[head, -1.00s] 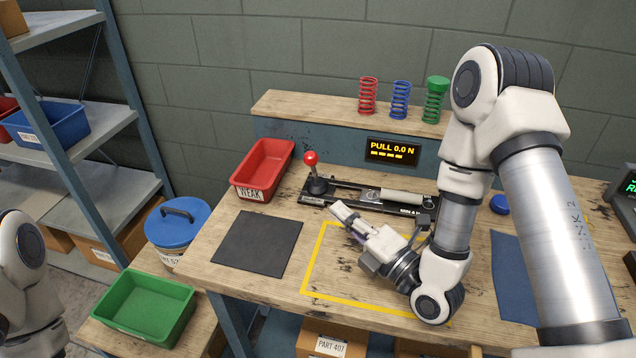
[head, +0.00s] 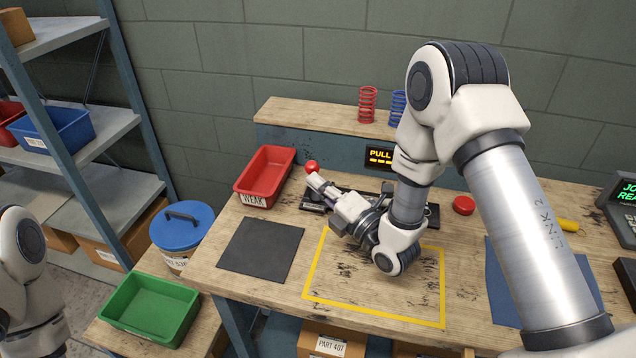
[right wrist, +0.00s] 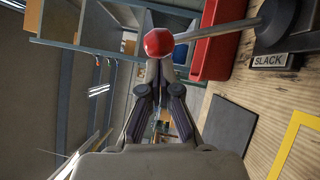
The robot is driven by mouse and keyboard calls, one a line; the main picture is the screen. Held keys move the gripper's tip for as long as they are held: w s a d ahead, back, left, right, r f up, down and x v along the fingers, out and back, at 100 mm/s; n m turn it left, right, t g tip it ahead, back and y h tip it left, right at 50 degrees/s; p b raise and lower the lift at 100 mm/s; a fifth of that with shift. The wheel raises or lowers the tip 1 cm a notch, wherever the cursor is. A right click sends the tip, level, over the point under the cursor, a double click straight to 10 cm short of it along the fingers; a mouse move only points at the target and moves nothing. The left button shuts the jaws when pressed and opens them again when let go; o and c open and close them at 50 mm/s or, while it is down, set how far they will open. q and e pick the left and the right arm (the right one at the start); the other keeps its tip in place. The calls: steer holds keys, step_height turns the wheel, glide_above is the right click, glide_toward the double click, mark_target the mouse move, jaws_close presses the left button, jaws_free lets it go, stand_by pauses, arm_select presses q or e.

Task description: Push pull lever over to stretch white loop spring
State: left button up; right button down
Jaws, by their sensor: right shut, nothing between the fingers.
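The pull lever (head: 312,166) has a red ball knob and stands at the left end of the black spring tester (head: 433,214). The right wrist view shows its red knob (right wrist: 158,42) and grey rod, with a SLACK plate (right wrist: 270,61) near its base. My right gripper (head: 317,181) is shut and empty, its tips just in front of the knob. In the right wrist view the closed fingers (right wrist: 159,72) point at the knob; whether they touch it I cannot tell. The white loop spring is hidden behind my right arm. My left gripper is out of view.
A red WEAK bin (head: 265,177) stands just left of the lever. A black mat (head: 262,249) and a yellow taped outline (head: 372,311) lie in front. The display (head: 380,157) is partly covered. A red cap (head: 463,205) lies right of the tester.

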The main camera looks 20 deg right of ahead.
steer(key=shift+r, duration=0.1)
steer(key=shift+w+d+r+m+g+h+p, duration=0.3)
steer(key=shift+w+d+r+m+p, duration=0.15)
steer(key=shift+w+r+m+p, duration=0.4)
steer(key=w+d+r+m+g+p, duration=0.1)
steer(key=w+d+m+g+p, duration=0.3)
steer(key=w, duration=0.4)
steer(key=shift+w+d+r+m+h+p, duration=0.15)
steer(key=shift+d+r+m+h+p, duration=0.15)
steer(key=shift+d+m, duration=0.55)
steer(key=shift+d, duration=0.15)
